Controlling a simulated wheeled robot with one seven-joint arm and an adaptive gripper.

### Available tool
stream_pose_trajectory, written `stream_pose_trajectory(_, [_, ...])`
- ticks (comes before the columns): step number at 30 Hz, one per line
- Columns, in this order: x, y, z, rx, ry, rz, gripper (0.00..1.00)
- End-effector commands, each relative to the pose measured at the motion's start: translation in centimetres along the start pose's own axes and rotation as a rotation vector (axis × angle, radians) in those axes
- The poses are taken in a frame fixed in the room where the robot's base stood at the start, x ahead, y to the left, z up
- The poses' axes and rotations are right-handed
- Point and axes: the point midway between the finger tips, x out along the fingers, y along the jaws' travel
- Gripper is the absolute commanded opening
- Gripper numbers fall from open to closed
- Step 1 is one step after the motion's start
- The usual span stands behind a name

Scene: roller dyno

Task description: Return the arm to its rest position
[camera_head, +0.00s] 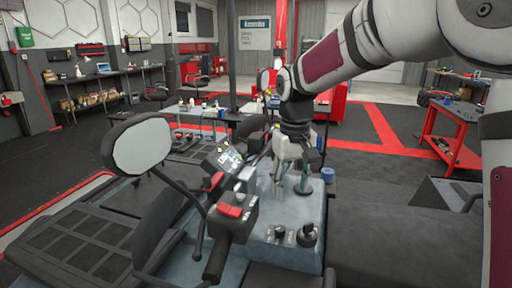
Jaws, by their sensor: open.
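My arm reaches in from the upper right, and my gripper (290,190) points down at its end. Its two fingers are apart, just above or beside the grey-blue top of a console (270,225). I see nothing held between the fingers, though the view is small. A handlebar unit with a red switch (230,211) stands left of the gripper.
A black knob (307,235) sits at the console's front. A red cart (447,132) stands at the right.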

Motion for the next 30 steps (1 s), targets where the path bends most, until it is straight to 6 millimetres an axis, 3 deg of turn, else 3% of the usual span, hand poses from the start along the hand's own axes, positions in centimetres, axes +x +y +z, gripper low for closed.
stream_pose_trajectory(1, [-1.5, 0.3, 1.6, 0.012, 0.024, 0.015, 0.46])
stream_pose_trajectory(6, [-4.9, 1.1, 6.9, 0.055, 0.096, 0.047, 0.46])
stream_pose_trajectory(13, [-7.5, 1.7, 14.4, 0.123, 0.199, 0.069, 0.46])
stream_pose_trajectory(22, [-7.5, 1.6, 23.6, 0.212, 0.337, 0.060, 0.46])
stream_pose_trajectory(27, [-6.6, 1.3, 26.7, 0.244, 0.390, 0.045, 0.46])
stream_pose_trajectory(30, [-6.2, 1.2, 27.5, 0.252, 0.406, 0.040, 0.46])
